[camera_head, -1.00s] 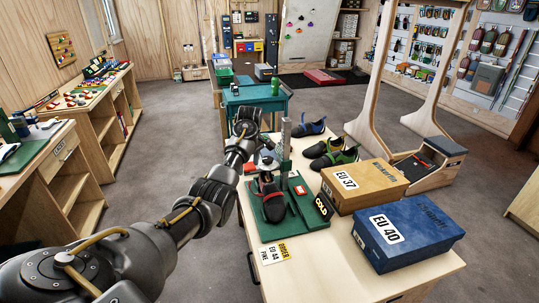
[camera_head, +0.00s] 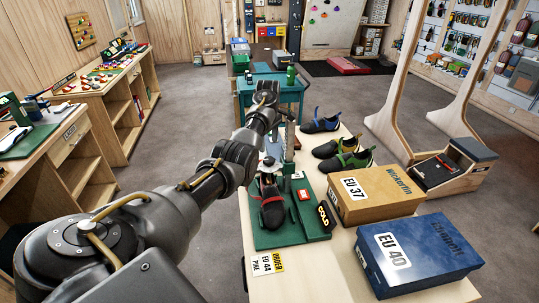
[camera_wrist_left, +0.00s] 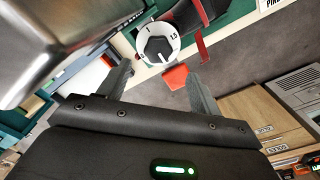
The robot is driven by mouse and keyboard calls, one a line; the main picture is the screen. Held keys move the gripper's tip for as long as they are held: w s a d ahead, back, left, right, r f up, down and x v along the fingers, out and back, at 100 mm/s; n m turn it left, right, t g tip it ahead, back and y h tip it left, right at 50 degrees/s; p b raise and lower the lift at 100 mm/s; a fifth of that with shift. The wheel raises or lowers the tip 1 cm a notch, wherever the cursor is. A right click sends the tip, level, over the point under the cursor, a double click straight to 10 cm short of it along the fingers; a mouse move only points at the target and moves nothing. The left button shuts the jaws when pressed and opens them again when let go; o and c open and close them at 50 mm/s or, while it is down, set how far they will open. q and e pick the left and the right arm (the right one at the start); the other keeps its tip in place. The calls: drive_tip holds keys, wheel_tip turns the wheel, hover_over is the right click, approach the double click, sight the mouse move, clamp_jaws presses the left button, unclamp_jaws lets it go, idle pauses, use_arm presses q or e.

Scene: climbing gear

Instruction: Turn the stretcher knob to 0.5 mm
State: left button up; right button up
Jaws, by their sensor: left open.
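My right gripper is out of view.
An EU 37 box (camera_head: 378,192) and a blue EU 40 box (camera_head: 420,255) stand at the bench's right. A COLD sign (camera_head: 326,216) stands beside the base, and an order card (camera_head: 267,263) lies in front. Several shoes (camera_head: 345,160) lie behind. A teal cart (camera_head: 262,92) stands beyond.

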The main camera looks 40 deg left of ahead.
sight(269, 159)
use_arm(q)
drive_tip(key=f+p, duration=0.1)
drive_tip(key=f, duration=0.5)
drive_tip(key=shift+w+f, duration=0.15)
drive_tip(key=shift+w, duration=0.05)
drive_tip(key=shift+f, duration=0.8)
drive_tip(key=c, duration=1)
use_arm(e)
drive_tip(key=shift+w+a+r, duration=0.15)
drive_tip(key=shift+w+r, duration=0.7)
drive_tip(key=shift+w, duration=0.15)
